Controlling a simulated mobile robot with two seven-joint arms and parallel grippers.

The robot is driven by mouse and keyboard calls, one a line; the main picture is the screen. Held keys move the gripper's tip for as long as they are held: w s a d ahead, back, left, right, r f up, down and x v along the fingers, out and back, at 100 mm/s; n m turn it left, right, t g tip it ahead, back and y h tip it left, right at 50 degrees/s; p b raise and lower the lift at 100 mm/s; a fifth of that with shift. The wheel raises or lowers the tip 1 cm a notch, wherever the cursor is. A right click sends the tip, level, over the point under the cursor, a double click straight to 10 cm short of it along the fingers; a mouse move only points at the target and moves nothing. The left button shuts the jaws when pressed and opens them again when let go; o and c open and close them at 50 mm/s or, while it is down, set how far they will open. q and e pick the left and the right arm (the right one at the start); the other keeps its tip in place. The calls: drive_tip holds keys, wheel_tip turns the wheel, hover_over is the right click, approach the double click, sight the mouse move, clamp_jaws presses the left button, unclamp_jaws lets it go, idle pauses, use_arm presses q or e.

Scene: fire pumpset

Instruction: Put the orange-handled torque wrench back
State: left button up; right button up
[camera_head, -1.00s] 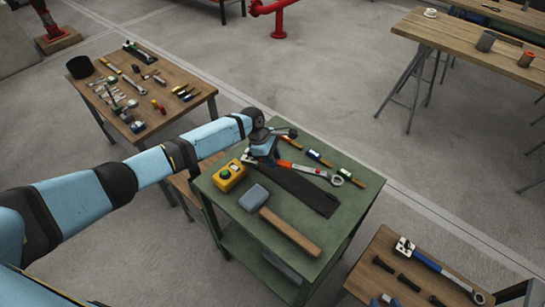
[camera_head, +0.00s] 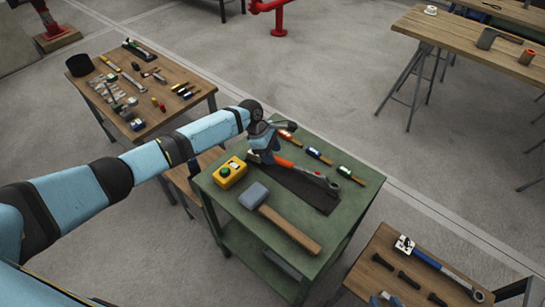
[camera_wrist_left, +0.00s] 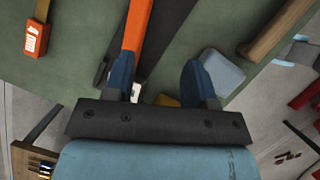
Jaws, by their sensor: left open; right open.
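The orange-handled torque wrench (camera_head: 312,176) lies over a long dark strip (camera_head: 307,193) on the green workbench, its metal end toward the right. My left gripper (camera_head: 262,152) is over its orange end, which it partly hides. In the left wrist view the fingers (camera_wrist_left: 159,82) are spread open. The orange handle (camera_wrist_left: 136,30) runs down to the left finger, which overlaps it; whether it touches the finger is unclear. My right gripper is not in view.
A yellow box with a green button (camera_head: 229,173) and a grey-headed mallet (camera_head: 275,217) lie close by on the green workbench (camera_head: 335,218). Several small-handled tools (camera_head: 318,156) lie along its far edge. A wooden table (camera_head: 425,285) holds a blue-handled wrench (camera_head: 440,268).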

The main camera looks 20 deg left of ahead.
use_arm(q)
drive_tip(key=v, duration=1.1)
drive_tip(key=s+d+f+m, duration=0.2)
drive_tip(key=s+d+m, duration=0.15)
drive_tip(key=s, duration=0.35)
drive_tip(key=s+d+f+m+t, duration=0.1)
drive_tip(key=s+d+f+m, duration=0.1)
drive_tip(key=s+m, duration=0.3)
drive_tip(key=s+d+f+m, duration=0.3)
drive_tip(key=s, duration=0.5)
drive_tip(key=s+a+r+m+t+y, duration=0.1)
drive_tip(key=s+a+r+m, duration=0.15)
drive_tip(key=s, duration=0.45)
drive_tip(key=s+a+r+m+t+y, duration=0.1)
drive_tip(key=s+a+r+m+y, duration=0.2)
drive_tip(key=s, duration=0.4)
drive_tip(key=s+a+r+m+t, duration=0.1)
drive_tip(key=s+a+m, duration=0.2)
drive_tip(key=s+a, duration=0.25)
drive_tip(key=w+d+f+t+h+p, duration=0.1)
drive_tip(key=w+d+f+t, duration=0.1)
drive_tip(key=f, duration=0.3)
drive_tip(key=w+d+f+m+t+h+p, duration=0.1)
drive_tip(key=w+d+f+t, duration=0.2)
drive_tip(key=d+f+t, duration=0.2)
drive_tip(key=shift+w+d+f+h+p, duration=0.25)
drive_tip(key=shift+f+h+p, duration=0.05)
drive_tip(key=shift+f+p, duration=0.05)
